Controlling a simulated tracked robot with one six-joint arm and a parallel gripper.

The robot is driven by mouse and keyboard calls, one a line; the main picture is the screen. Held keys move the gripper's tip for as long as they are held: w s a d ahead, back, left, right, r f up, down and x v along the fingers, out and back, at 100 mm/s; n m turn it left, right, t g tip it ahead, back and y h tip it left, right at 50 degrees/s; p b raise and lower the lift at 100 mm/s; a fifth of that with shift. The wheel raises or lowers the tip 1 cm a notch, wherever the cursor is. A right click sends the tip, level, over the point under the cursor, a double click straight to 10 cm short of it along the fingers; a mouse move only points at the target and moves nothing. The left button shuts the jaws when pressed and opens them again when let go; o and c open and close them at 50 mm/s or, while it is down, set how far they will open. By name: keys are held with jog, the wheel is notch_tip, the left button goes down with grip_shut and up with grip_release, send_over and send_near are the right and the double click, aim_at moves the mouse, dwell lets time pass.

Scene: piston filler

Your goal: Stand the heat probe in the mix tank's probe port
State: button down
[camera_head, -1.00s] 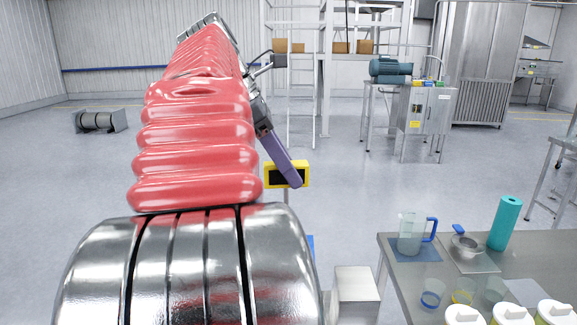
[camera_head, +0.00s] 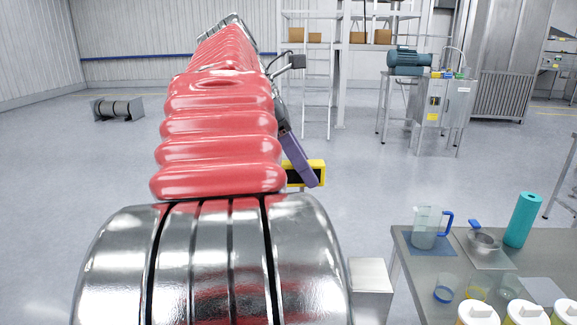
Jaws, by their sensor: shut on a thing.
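The heat probe (camera_head: 319,169) appears as a yellow block with a black display face, right of my red arm near the middle of the view. My gripper (camera_head: 305,168) shows a long purple finger slanting down across the block, and it is shut on the probe. Its other finger is not distinct. The probe's stem is mostly hidden behind my arm, so I cannot tell its tilt. I cannot make out the mix tank or its probe port in this view.
A steel table (camera_head: 408,268) at lower right holds a clear jug (camera_head: 427,228), a steel pan (camera_head: 483,242), a teal cylinder (camera_head: 523,220), several cups and white-lidded tubs. A teal motor (camera_head: 407,62) and steel cabinet (camera_head: 445,101) stand behind. The floor between is clear.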

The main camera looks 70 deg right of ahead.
notch_tip(320, 180, down, 8)
jog(key=shift+r, duration=0.2)
dwell(1.7)
jog(key=shift+f, duration=0.15)
jog(key=shift+f, duration=4.55)
jog(key=c, duration=1.4)
grip_release()
jog(key=shift+r, duration=0.1)
jog(key=v, duration=1.3)
jog(key=shift+w+r, duration=0.2)
jog(key=shift+r, duration=0.05)
